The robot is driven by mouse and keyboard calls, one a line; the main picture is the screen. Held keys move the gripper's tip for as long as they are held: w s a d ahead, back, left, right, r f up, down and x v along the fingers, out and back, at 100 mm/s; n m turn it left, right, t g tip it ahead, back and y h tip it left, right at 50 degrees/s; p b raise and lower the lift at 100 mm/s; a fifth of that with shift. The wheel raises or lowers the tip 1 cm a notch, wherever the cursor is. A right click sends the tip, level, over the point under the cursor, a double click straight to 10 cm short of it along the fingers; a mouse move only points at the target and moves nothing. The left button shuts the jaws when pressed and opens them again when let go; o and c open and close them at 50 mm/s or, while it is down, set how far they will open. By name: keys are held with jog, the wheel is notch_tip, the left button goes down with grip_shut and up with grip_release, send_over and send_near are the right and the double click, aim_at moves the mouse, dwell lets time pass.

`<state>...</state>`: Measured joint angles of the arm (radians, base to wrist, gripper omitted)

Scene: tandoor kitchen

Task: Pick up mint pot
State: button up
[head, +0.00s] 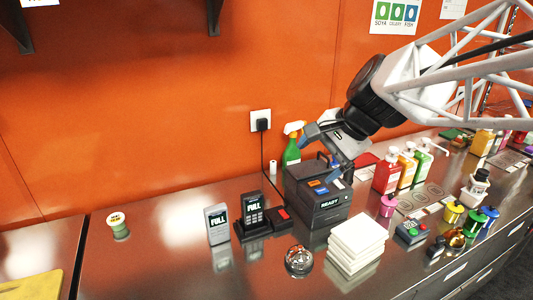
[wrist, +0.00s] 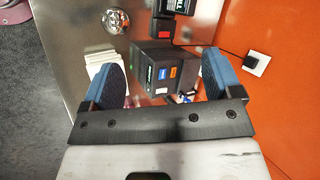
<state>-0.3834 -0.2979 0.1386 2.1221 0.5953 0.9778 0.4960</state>
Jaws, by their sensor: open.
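No pot has a readable mint label. A green pot (head: 476,221) stands at the right of the counter in the head view, among yellow (head: 453,212) and blue pots. A small pale tub with a greenish body and a printed lid (head: 118,226) stands alone at the far left. I cannot tell which is the mint pot. My gripper (head: 327,152) is open and empty, tilted above the black box marked READY (head: 322,205), away from both. In the wrist view its blue fingers (wrist: 163,65) are spread wide, with the black box (wrist: 158,72) beyond them.
A green spray bottle (head: 291,151) stands behind the box. Two FULL handsets, a stack of white tiles (head: 357,240) and a round glass-like dish (head: 298,261) are nearby. Red, orange and green bottles (head: 387,174) stand to the right. The left counter is mostly clear.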

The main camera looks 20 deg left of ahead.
jog(key=w+a+m+g+y, duration=0.2)
jog(key=w+a, duration=0.1)
jog(key=a, duration=1.1)
jog(key=m+g+y, duration=0.4)
jog(key=m, duration=0.3)
send_over(122, 218)
jog(key=w+d, duration=0.2)
jog(key=d, duration=0.3)
notch_tip(122, 218, down, 5)
notch_tip(122, 218, down, 26)
jog(key=shift+a+f, duration=0.1)
jog(key=shift+a, duration=0.05)
jog(key=shift+a, duration=0.1)
jog(key=shift+x, duration=1.2)
jog(key=shift+x, duration=2.6)
